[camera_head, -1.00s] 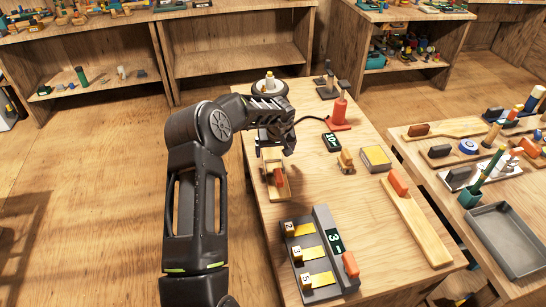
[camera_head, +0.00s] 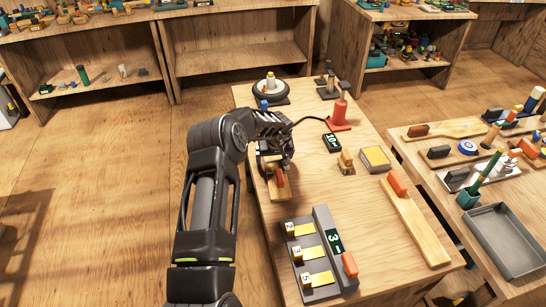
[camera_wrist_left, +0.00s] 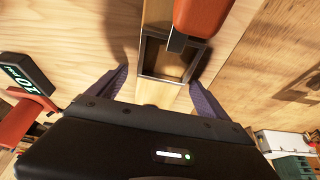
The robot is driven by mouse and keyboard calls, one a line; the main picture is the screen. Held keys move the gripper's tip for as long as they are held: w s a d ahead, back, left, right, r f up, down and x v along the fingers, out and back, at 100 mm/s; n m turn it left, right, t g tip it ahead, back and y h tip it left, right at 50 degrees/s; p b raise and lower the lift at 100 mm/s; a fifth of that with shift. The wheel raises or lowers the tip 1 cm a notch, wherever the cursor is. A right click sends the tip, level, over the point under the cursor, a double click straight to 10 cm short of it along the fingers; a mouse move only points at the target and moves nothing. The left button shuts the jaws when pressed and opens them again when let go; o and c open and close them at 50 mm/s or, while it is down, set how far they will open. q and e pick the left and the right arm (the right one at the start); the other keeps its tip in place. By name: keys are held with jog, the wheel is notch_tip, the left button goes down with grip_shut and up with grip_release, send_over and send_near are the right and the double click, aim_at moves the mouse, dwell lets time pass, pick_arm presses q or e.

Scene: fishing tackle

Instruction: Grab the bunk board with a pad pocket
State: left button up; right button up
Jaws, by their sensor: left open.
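A short wooden board (camera_head: 280,196) with an orange-red block (camera_head: 281,179) on it lies near the table's left edge. In the left wrist view the board (camera_wrist_left: 155,93) has a square, dark-rimmed pocket (camera_wrist_left: 166,59), with the orange-red block (camera_wrist_left: 201,15) beyond it. My left gripper (camera_head: 273,163) is open over the far end of this board. In the wrist view its two fingers (camera_wrist_left: 158,88) stand either side of the board's pocket end, with visible gaps. In the head view the gripper hides the board's far end. My right gripper is not in view.
A longer board (camera_head: 418,226) with an orange block lies to the right. A grey numbered rack (camera_head: 316,278) stands nearer. A red stand (camera_head: 340,117), a dark display (camera_head: 332,142) and a yellow-topped box (camera_head: 375,159) are farther back.

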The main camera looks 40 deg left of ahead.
aim_at(274, 161)
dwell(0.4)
pick_arm(q)
jog(key=c, duration=1.8)
jog(key=shift+r, duration=0.15)
jog(key=shift+c, duration=0.2)
notch_tip(274, 161, up, 10)
jog(key=b, duration=0.2)
